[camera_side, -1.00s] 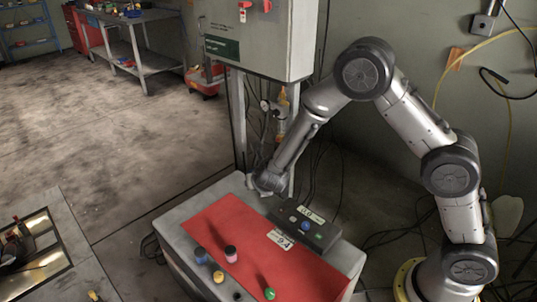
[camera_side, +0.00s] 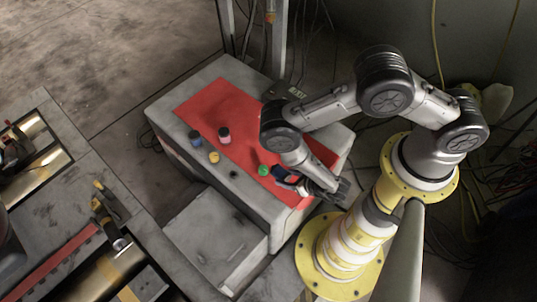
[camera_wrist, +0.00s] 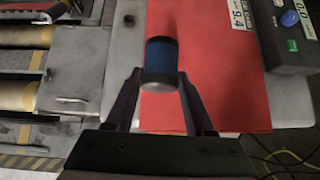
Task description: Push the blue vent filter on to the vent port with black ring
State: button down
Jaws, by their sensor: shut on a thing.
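The blue vent filter (camera_wrist: 162,60), a blue cylinder with dark bands and a pale near end, lies between my gripper's fingers in the wrist view. My gripper (camera_side: 290,179) is shut on it above the right front part of the red mat, where the filter (camera_side: 283,174) shows small and partly hidden. A small dark round thing (camera_side: 233,174) sits on the grey cabinet top beside the mat and also shows in the wrist view (camera_wrist: 129,20). A pink cylinder with a black top (camera_side: 224,134) stands on the mat. I cannot tell which is the vent port with black ring.
The red mat (camera_side: 240,120) lies on a grey cabinet (camera_side: 180,80). A blue cylinder (camera_side: 195,137), a yellow piece (camera_side: 213,157) and a green piece (camera_side: 263,170) stand near its front. A dark meter box (camera_wrist: 283,30) is at the right. A roller bench (camera_side: 60,185) stands at left.

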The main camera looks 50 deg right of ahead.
jog(key=shift+s+f, duration=0.25)
jog(key=shift+f, duration=1.05)
jog(key=shift+s+f, duration=0.3)
jog(key=shift+f, duration=1)
jog(key=shift+s+f, duration=0.25)
jog(key=shift+f, duration=1.05)
jog(key=shift+c, duration=0.9)
grip_release()
jog(key=v, duration=0.7)
jog(key=shift+s+d+r, duration=0.15)
jog(key=shift+s, duration=0.05)
